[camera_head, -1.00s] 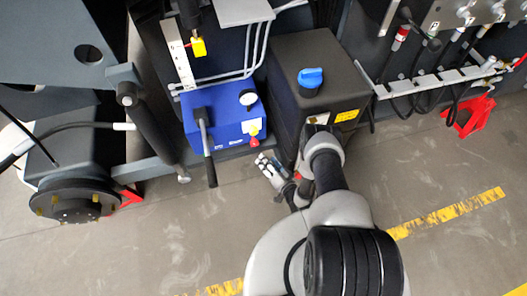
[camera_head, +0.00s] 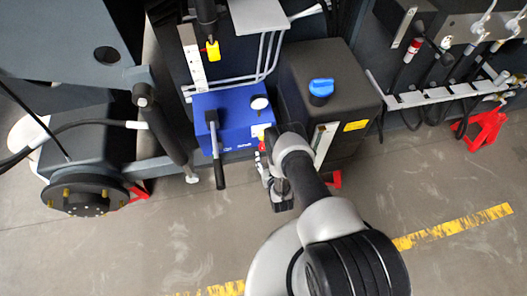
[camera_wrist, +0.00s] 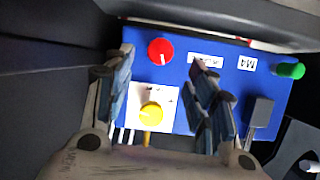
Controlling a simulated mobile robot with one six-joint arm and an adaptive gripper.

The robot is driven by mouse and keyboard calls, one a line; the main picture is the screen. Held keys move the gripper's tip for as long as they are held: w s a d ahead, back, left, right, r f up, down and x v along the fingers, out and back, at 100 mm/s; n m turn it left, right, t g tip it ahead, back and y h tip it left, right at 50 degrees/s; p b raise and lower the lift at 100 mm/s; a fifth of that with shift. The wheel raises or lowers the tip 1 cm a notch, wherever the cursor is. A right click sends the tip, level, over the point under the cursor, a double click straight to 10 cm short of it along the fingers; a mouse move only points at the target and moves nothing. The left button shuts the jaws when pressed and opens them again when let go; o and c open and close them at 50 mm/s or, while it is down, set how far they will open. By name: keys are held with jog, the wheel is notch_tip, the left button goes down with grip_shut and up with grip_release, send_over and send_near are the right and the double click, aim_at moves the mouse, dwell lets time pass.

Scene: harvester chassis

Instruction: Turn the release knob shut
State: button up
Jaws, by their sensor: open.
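The blue hydraulic unit (camera_head: 236,122) stands left of the black tank, with a black lever and a round gauge. In the wrist view, its blue face (camera_wrist: 183,85) carries a red knob (camera_wrist: 160,51) and a yellow knob (camera_wrist: 152,114) on a white plate. Which one is the release knob I cannot tell. My gripper (camera_wrist: 163,62) is open and empty. Its fingers show on either side of the knobs, with the red one near the tips; no contact is visible. In the head view my gripper (camera_head: 268,175) is beside the unit's lower right, partly hidden by my arm.
A green-tipped part (camera_wrist: 291,70) and a grey block (camera_wrist: 260,115) are at the right of the face. The black tank (camera_head: 325,75) with a blue cap (camera_head: 321,88) stands close right of the unit. The black lever (camera_head: 215,150) projects in front. Floor ahead is open.

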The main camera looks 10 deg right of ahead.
aim_at(264, 148)
jog(key=b+x, duration=0.2)
jog(key=x, duration=0.5)
jog(key=shift+c, duration=0.5)
jog(key=c, duration=1)
jog(key=shift+d+m+y, duration=0.15)
jog(key=shift+m+y, duration=0.35)
jog(key=shift+m, duration=0.3)
jog(key=shift+m+y, duration=0.7)
jog(key=shift+m, duration=0.2)
jog(key=o, duration=1.1)
